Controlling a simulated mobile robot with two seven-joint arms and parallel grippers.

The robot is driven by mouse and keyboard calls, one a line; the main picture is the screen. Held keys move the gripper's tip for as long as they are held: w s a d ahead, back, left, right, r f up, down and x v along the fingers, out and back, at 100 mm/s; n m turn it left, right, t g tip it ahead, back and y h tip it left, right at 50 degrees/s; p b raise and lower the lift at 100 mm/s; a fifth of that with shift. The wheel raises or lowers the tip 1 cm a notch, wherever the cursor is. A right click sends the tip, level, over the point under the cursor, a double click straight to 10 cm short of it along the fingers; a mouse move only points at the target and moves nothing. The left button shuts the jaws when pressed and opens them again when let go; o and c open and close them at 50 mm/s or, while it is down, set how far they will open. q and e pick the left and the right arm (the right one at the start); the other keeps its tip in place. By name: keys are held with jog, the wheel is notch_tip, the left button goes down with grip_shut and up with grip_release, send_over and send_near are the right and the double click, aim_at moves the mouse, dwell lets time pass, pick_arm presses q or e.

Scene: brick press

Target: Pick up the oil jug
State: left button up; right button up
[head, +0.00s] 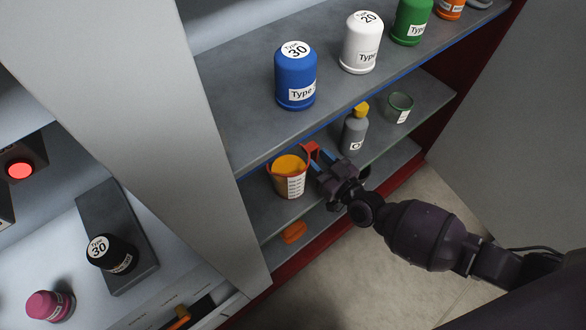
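The jug (289,182), orange with a yellow top, a red handle and a white label, stands upright on the middle shelf. I take it as the oil jug, though its label is too small to read. My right gripper (320,160) is at its right side, with its two blue fingers spread apart beside the red handle. I cannot tell whether the handle lies between the fingers or whether they touch it. My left gripper is not in view.
A grey bottle (354,133) with a yellow cap and a green can (399,106) stand behind my gripper on the same shelf. The shelf above (331,92) holds blue, white and green canisters. An orange object (293,232) lies on the shelf below.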

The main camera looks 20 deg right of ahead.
jog(key=shift+x, duration=1)
grip_shut()
